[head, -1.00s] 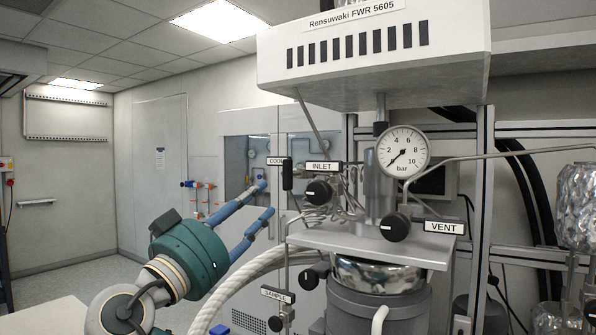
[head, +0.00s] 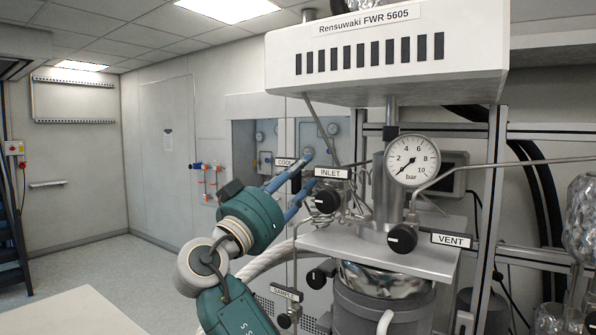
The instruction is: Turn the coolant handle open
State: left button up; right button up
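The coolant handle (head: 296,183) is a small black upright lever beside the label reading "COOL" (head: 285,162), left of the reactor's INLET knob. My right gripper (head: 309,170) has a teal body and two blue fingers. The fingers are spread apart, one on each side of the handle in the picture. I cannot tell whether either finger touches it. The end of the label is partly hidden near the upper finger. My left gripper is not in view.
The INLET knob (head: 327,199), VENT knob (head: 402,239) and pressure gauge (head: 413,160) are close on the right. The SAMPLE knob (head: 284,321) is below. A white control box (head: 390,75) overhangs above. A pale table top (head: 70,315) is at lower left.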

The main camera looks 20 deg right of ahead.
grip_shut()
